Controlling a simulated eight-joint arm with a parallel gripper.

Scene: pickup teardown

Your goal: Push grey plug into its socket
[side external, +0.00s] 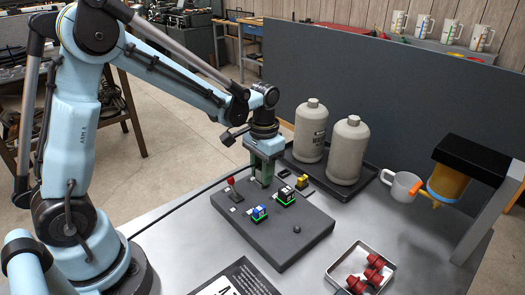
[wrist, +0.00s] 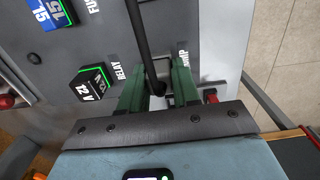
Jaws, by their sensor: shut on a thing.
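My gripper (side external: 264,180) points down over the far edge of the dark grey board (side external: 270,238). The fingertips are at the board beside a label that seems to read PUMP (wrist: 182,60). The socket is mostly hidden there, and I cannot tell how far the plug is in it.
A black relay (side external: 286,196), blue fuse (side external: 259,213), red knob (side external: 231,181) and yellow part (side external: 302,181) stand near the gripper. Two bottles (side external: 346,150) stand on a black tray behind. A mug (side external: 400,186) and a tray of red parts (side external: 345,262) are right.

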